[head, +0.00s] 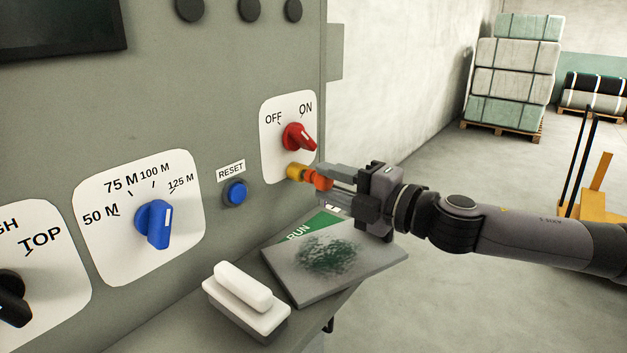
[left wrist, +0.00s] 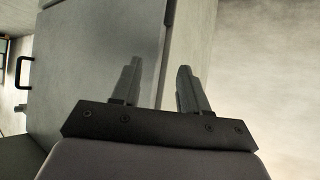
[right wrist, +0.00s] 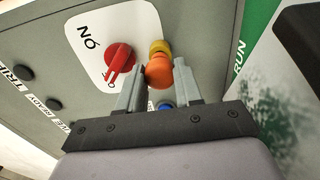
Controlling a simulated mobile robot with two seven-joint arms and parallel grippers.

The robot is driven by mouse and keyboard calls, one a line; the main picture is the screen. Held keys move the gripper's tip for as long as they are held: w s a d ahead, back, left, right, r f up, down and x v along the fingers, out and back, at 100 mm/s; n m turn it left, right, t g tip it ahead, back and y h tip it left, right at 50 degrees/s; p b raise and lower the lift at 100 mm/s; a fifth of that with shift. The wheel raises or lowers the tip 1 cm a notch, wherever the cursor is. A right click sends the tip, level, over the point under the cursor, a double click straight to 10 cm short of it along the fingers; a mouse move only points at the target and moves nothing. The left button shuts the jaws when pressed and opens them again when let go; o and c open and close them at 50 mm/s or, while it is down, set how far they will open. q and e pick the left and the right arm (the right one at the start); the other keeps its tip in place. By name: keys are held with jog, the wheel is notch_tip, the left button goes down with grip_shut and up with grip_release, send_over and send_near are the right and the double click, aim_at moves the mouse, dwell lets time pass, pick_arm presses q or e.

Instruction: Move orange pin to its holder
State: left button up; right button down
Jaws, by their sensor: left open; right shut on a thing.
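The orange pin (head: 318,179) is between the fingers of my right gripper (head: 332,180), just off the grey panel below the red switch. In the right wrist view the orange pin (right wrist: 161,73) shows at the fingertips of my right gripper (right wrist: 160,84). A yellow brass-coloured round piece (head: 296,171) sits at the pin's panel end, by the lower edge of the white OFF/ON plate. I cannot tell how far the pin is inside it. My left gripper (left wrist: 156,84) is open and empty in the left wrist view, beside a grey cabinet. It is outside the head view.
The red OFF/ON switch (head: 298,137) is close above the pin. A blue RESET button (head: 235,192) and blue dial (head: 154,224) are left.

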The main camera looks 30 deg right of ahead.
aim_at(330, 182)
jog(key=shift+s+d, duration=0.1)
jog(key=shift+s, duration=0.2)
jog(key=shift+b, duration=0.35)
jog(key=shift+s+d+f+b, duration=0.1)
jog(key=shift+s+d+b, duration=0.15)
jog(key=shift+b, duration=0.3)
jog(key=s+b, duration=0.1)
jog(key=b, duration=0.1)
jog(key=shift+s+d+b, duration=0.15)
jog(key=shift+s+b, duration=0.05)
jog(key=shift+b, duration=0.1)
jog(key=shift+s+d+b, duration=0.25)
jog(key=shift+s+b, duration=0.3)
jog(key=shift+b, duration=0.7)
jog(key=shift+s+d+b, duration=0.1)
jog(key=shift+s+b, duration=0.15)
jog(key=shift+b, duration=0.25)
